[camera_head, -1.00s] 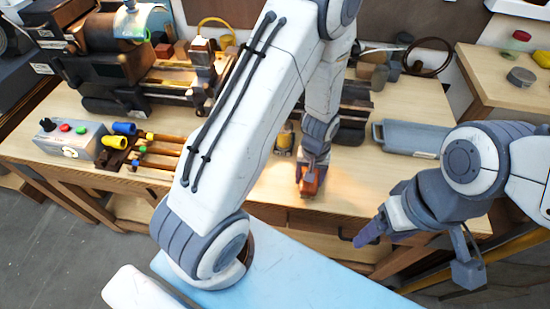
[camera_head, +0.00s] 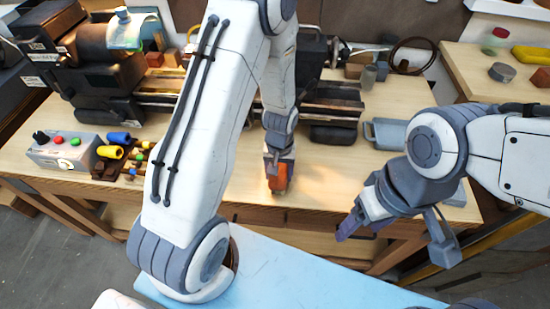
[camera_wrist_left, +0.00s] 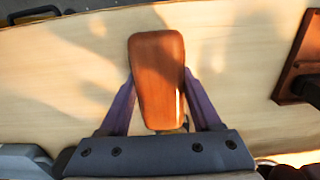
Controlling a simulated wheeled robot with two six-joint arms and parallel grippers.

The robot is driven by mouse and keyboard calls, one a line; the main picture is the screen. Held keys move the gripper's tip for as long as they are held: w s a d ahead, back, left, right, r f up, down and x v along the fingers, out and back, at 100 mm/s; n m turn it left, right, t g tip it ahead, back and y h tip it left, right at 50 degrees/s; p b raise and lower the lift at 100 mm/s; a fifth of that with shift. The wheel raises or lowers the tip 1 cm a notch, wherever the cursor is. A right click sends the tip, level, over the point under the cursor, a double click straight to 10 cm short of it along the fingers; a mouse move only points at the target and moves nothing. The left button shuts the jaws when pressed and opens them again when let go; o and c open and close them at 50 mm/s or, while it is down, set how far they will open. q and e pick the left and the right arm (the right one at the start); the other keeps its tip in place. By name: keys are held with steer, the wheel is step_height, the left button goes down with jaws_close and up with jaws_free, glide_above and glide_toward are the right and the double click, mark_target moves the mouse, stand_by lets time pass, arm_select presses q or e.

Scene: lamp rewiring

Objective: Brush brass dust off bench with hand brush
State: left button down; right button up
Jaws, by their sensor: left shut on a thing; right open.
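The hand brush (camera_head: 277,184) has an orange-brown wooden body. My left gripper (camera_head: 278,170) is shut on it and holds it at the bench top (camera_head: 335,185), near the front edge. In the left wrist view the brush back (camera_wrist_left: 157,70) lies between the two purple fingers; its bristles are hidden beneath. I cannot tell whether it touches the bench (camera_wrist_left: 60,75). No brass dust can be made out; the wood shows only light and shadow patches. My right gripper (camera_head: 362,228) is open and empty, in front of the bench's front edge.
A dark lathe (camera_head: 100,70) stands along the back. A grey control box (camera_head: 60,150) and a rack of colored-handled tools (camera_head: 125,155) sit at left. A blue-grey tray (camera_head: 388,133) lies at right, partly behind my right arm. Bare wood surrounds the brush.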

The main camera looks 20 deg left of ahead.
arm_select(q)
step_height(320, 180, up, 3)
steer(key=shift+f+p, duration=0.15)
steer(key=shift+p, duration=0.15)
steer(key=shift+s+r+p, duration=0.1)
steer(key=shift+r+p, duration=0.2)
steer(key=shift+r, duration=0.05)
steer(key=shift+r+p, duration=0.35)
step_height(320, 180, up, 4)
steer(key=p, duration=0.3)
steer(key=shift+f, duration=0.25)
arm_select(e)
step_height(320, 180, up, 6)
steer(key=shift+f, duration=0.2)
arm_select(q)
steer(key=shift+f, duration=0.1)
